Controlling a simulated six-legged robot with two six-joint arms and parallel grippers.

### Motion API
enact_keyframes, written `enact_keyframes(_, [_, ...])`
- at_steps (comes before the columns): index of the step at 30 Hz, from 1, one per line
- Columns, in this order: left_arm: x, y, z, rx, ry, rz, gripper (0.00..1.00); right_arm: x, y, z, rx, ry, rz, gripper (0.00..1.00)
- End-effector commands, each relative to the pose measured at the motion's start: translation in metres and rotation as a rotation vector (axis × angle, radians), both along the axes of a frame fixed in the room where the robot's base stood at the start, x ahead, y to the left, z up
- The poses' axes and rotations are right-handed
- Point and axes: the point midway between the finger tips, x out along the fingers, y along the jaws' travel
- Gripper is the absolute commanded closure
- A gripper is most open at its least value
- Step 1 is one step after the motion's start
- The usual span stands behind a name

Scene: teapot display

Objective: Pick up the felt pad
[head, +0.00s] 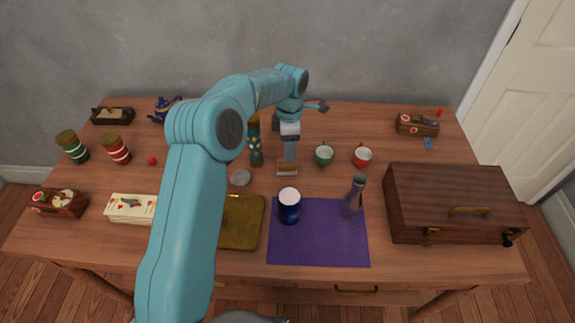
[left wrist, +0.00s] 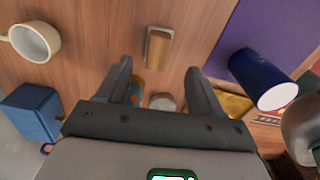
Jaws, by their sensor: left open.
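My left gripper (head: 290,152) is above and just behind the pad in the head view. In the left wrist view its two fingers (left wrist: 160,72) are spread with nothing between them; the pad is apart from both. My right gripper is not in view.
A purple mat (head: 320,247) with a dark blue cup (head: 289,211) and a vase (head: 354,196) lies in front. A patterned figure (head: 256,152) and grey disc (head: 239,178) are left. A wooden case (head: 450,190) fills the right.

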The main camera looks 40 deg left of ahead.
Motion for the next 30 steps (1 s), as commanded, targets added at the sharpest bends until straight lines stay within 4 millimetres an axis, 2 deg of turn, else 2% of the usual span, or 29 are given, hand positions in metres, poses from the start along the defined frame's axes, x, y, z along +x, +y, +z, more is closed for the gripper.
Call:
enact_keyframes(3, [-0.001,0.001,-0.019,0.000,0.003,0.001,0.34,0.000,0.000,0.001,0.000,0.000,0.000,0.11])
enact_keyframes(8, [0.001,0.001,-0.030,-0.001,0.001,0.001,0.34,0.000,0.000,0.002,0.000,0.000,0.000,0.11])
enact_keyframes(18, [0.002,0.009,-0.077,0.000,0.001,0.001,0.34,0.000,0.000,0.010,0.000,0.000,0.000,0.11])
enact_keyframes(26, [0.003,0.009,-0.081,0.001,-0.001,0.001,0.34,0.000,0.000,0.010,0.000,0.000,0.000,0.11])
enact_keyframes(29, [0.003,0.009,-0.081,0.001,-0.001,0.001,0.63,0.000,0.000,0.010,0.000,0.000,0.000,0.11])
enact_keyframes(30, [0.003,0.008,-0.081,0.001,-0.001,0.001,0.76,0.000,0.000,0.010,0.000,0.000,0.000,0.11])
